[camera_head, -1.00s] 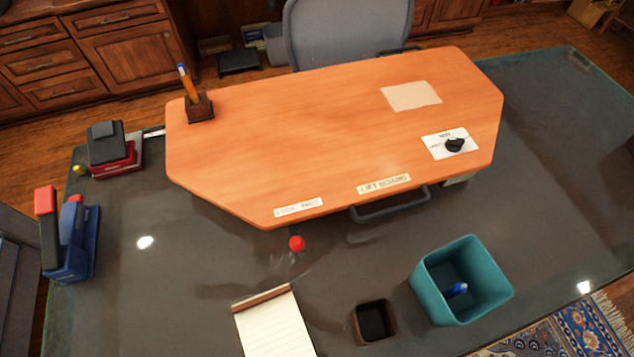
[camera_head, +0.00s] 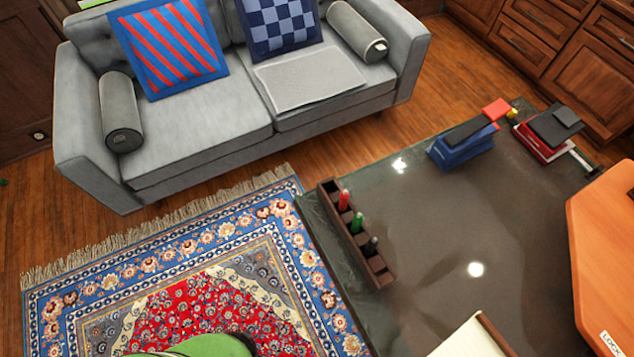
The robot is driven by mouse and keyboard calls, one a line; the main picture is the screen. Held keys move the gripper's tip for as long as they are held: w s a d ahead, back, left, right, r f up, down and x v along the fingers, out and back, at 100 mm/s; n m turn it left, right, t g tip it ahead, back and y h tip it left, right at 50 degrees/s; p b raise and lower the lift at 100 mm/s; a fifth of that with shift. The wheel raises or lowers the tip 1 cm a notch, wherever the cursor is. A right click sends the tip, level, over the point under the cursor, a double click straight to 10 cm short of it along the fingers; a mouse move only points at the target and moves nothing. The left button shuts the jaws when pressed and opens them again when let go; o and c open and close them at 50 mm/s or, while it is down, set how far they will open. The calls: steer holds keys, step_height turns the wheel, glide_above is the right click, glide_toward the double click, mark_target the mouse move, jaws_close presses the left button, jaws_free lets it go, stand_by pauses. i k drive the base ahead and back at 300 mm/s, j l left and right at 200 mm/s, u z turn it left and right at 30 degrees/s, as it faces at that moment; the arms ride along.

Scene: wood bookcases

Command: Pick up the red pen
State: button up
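The holder lies along the left edge of the dark glass-topped desk (camera_head: 430,220). A green pen (camera_head: 357,222) and a dark pen (camera_head: 371,246) stand in the same holder, nearer to me. My gripper is not in view.
A grey sofa (camera_head: 203,138) with cushions stands beyond a patterned rug (camera_head: 180,260), left of the desk.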

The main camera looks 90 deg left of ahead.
mark_target(343, 195)
steer(key=l+u, duration=0.1)
steer(key=u, duration=0.8)
steer(key=l+u, duration=0.15)
steer(key=u, duration=0.3)
steer(key=l+u, duration=0.1)
steer(key=u, duration=0.35)
steer(key=k+l+u, duration=0.1)
steer(key=l, duration=0.3)
steer(key=k+u, duration=0.05)
